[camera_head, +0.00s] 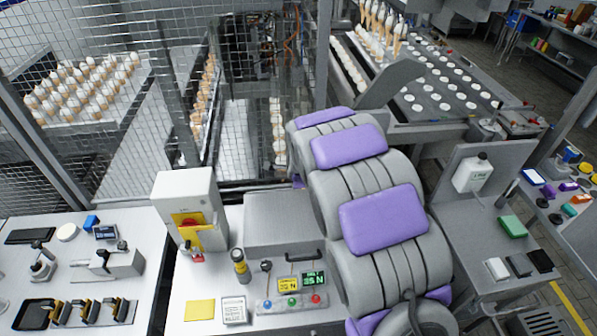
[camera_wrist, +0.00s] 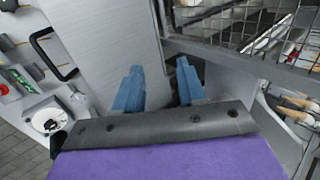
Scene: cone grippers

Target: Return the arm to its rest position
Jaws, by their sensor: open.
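My arm, grey with purple pads, rises from the bottom of the head view and reaches forward over the right part of the white workbench (camera_head: 185,275). My gripper is hidden behind the arm in the head view. In the wrist view my gripper (camera_wrist: 158,85) shows two blue fingers standing apart, with nothing between them. The fingers point at a plain grey surface beside a wire mesh guard (camera_wrist: 235,25). A grey box with a black handle (camera_head: 285,225) stands left of my arm, and its handle also shows in the wrist view (camera_wrist: 65,65).
A panel with displays and knobs (camera_head: 292,300) stands just left of my arm. A grey side table (camera_head: 480,220) with a white bottle (camera_head: 472,172) is to the right. A mesh fence (camera_head: 90,40) and a conveyor with cones (camera_head: 440,85) lie beyond.

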